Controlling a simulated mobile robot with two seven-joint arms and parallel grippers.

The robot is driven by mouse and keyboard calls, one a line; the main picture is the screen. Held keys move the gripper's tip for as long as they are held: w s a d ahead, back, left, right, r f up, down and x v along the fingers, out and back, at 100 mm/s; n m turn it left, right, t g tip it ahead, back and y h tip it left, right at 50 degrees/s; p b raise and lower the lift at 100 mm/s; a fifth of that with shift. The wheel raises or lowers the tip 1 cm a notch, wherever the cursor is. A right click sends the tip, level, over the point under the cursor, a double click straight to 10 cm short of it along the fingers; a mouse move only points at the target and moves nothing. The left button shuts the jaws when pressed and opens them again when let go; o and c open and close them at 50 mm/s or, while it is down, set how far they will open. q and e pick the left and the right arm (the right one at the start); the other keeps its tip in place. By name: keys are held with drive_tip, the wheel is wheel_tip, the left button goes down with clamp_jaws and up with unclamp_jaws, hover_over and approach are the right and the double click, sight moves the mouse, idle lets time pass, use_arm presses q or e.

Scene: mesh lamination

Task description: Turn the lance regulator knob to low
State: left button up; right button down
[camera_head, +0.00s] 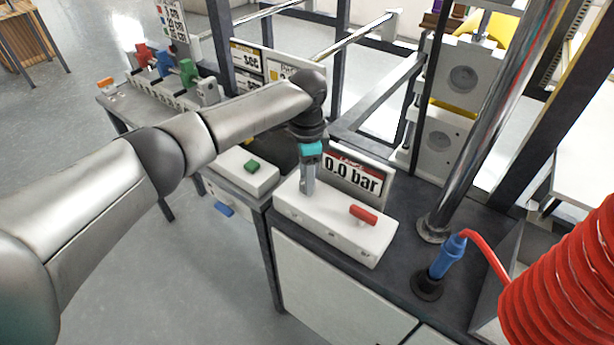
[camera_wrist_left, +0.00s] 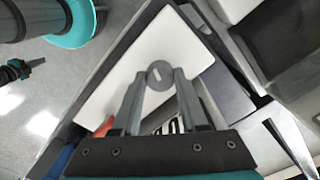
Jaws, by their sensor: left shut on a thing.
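The lance regulator is a white box (camera_head: 343,233) on the bench, with a display (camera_head: 353,177) behind it that reads 0.0 bar. My left gripper (camera_head: 308,190) points down at the left part of the box, its fingers close together. In the left wrist view the two fingertips (camera_wrist_left: 159,80) are shut on the sides of a round dark grey knob (camera_wrist_left: 160,71) with a short pale mark on it. The fingers hide the knob in the head view. A red lever (camera_head: 363,213) sits on the right part of the box. My right gripper is not in view.
A blue lance (camera_head: 446,258) with a red hose stands right of the box, near an upright metal pole (camera_head: 470,140). Left is another white box with a green knob (camera_head: 252,166). Farther left are red, blue and green valve handles. A red coiled hose (camera_head: 560,285) fills the lower right.

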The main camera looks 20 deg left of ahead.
use_arm(q)
clamp_jaws()
